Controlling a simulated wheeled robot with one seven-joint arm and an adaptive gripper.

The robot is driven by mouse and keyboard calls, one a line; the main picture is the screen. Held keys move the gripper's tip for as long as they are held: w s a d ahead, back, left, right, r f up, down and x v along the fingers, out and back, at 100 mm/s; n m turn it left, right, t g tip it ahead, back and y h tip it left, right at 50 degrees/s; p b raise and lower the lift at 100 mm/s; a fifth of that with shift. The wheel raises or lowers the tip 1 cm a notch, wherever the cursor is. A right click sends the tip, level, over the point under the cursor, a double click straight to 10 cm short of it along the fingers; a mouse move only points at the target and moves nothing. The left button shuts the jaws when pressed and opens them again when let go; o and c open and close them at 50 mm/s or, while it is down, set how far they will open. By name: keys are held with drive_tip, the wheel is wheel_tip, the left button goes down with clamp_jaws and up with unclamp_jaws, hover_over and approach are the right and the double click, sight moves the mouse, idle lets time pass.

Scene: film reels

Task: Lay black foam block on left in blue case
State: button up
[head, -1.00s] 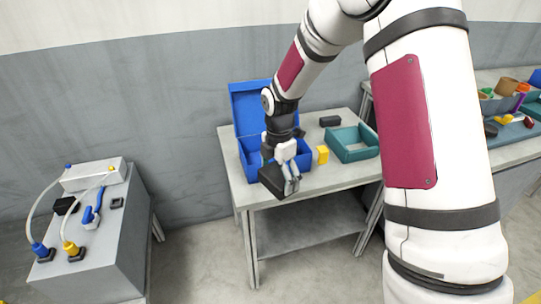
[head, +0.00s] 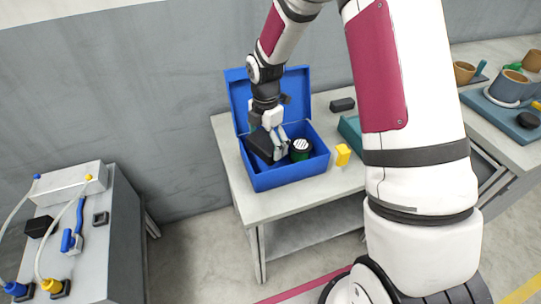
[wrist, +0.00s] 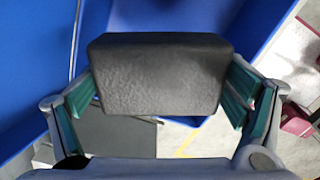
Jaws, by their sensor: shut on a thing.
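The blue case (head: 290,178) stands on the table with its lid (head: 318,101) open at the back. My gripper (head: 280,150) is shut on the black foam block (head: 260,146) and holds it at the left part of the case opening. I cannot tell whether the block touches the case floor. In the wrist view the block (wrist: 160,73) sits between the teal-padded fingers, with blue case walls (wrist: 30,70) around it.
A yellow block (head: 343,154) stands right of the case. Another dark block (head: 342,104) lies behind it. A teal tray (head: 349,130) is partly hidden by my arm. A grey box with cables (head: 75,220) stands at the left.

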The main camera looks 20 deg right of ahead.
sight(267, 167)
drive_tip(key=shift+f, duration=3.5)
drive_tip(key=shift+f, duration=0.1)
drive_tip(key=o, duration=0.7)
